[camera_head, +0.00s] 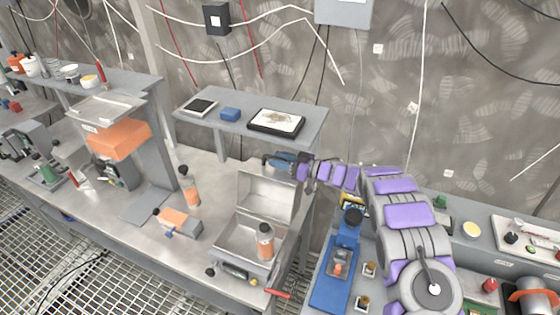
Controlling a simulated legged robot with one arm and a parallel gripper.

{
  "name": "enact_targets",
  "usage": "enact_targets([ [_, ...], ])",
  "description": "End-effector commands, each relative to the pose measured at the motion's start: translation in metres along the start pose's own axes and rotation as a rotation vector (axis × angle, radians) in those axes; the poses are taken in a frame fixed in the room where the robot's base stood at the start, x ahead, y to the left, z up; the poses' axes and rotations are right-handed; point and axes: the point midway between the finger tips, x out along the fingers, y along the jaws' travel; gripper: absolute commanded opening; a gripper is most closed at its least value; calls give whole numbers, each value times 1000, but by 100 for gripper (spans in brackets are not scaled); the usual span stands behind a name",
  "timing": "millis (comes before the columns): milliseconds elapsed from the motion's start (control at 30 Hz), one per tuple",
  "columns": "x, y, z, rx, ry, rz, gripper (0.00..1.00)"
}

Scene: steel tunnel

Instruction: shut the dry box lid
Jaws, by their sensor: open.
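The dry box (236,240) is a pale grey metal box on the bench, left of my arm. Its lid (266,194) stands raised at the back of the box, tilted up and open. An orange and clear bottle (265,241) stands at the front right of the box and hides part of it; I cannot tell whether it is inside. My gripper (279,160) is behind and above the lid's top edge, near the raised shelf. It is small in view and looks empty. Whether it touches the lid cannot be told.
A shelf (216,128) with a tablet, a blue block and a framed tray stands behind. A blue device (334,273) stands right, across a gap. Bench front has small loose items.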

Motion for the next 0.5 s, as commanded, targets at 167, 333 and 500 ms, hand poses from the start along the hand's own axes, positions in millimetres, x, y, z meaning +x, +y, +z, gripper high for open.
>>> enact_targets([
  [167, 2, 0, 0, -1, -1, 1, 40],
  [333, 2, 0, 0, -1, -1, 1, 34],
  [500, 2, 0, 0, -1, -1, 1, 18],
])
